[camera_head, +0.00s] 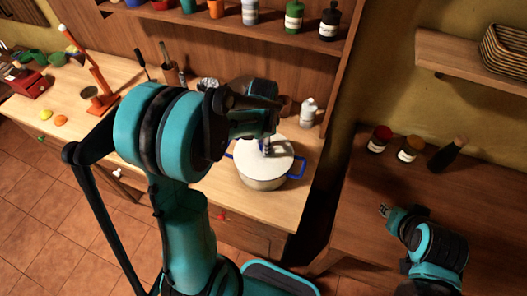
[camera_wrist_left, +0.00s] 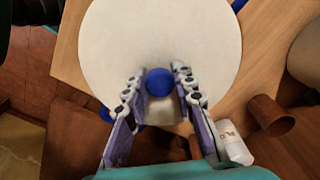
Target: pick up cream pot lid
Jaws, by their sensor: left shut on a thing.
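The cream pot lid (camera_head: 283,160) is a pale disc over the top of the cream pot (camera_head: 262,182) with blue handles. I cannot tell whether there is a small gap between lid and pot. In the left wrist view the lid (camera_wrist_left: 160,40) fills the upper middle, with its blue knob (camera_wrist_left: 159,82) between the fingers. My left gripper (camera_head: 267,147) is above the lid and shut on its knob; it also shows in the wrist view (camera_wrist_left: 158,88). My right gripper (camera_head: 384,211) is away over the right counter, too small to tell its opening.
A white bottle (camera_head: 308,112) stands behind the pot, near a brown cup (camera_wrist_left: 270,115). A shelf (camera_head: 230,22) with several jars is above. Two jars (camera_head: 380,138) (camera_head: 410,148) and a dark bottle (camera_head: 447,154) are on the right counter (camera_head: 350,215). A red box (camera_head: 27,84) is far left.

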